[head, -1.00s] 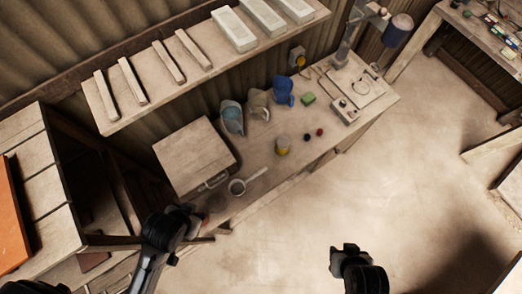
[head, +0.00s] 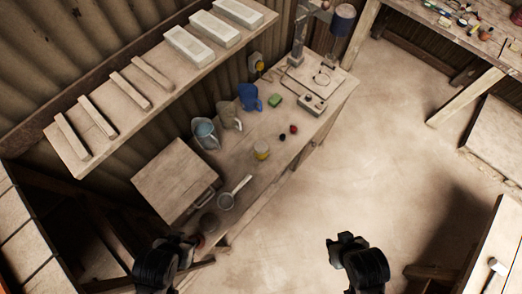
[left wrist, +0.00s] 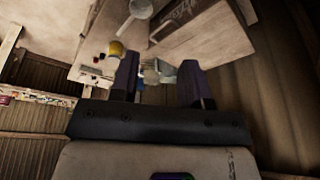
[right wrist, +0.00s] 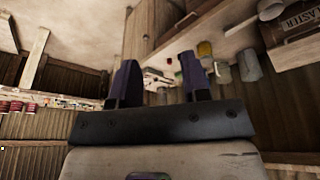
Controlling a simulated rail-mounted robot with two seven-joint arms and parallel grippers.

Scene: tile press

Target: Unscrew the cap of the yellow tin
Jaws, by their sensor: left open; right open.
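The yellow tin (head: 261,151) stands upright on the workbench (head: 262,190), towards its front edge. Its top looks pale; the cap is too small to make out clearly. The tin also shows in the left wrist view (left wrist: 115,49) and in the right wrist view (right wrist: 204,49). My left gripper (head: 186,241) is open and empty, left of and nearer than the tin in the head view. My right gripper (head: 343,240) is open and empty, over the floor to the right of the bench. Both are well apart from the tin.
A pan with a handle (head: 227,201) and a wooden box (head: 174,181) lie left of the tin. Jugs, including a blue one (head: 249,97), stand behind it. A dark and a red small object (head: 294,129) and a green block (head: 275,100) are to its right. A shelf (head: 150,104) overhangs behind.

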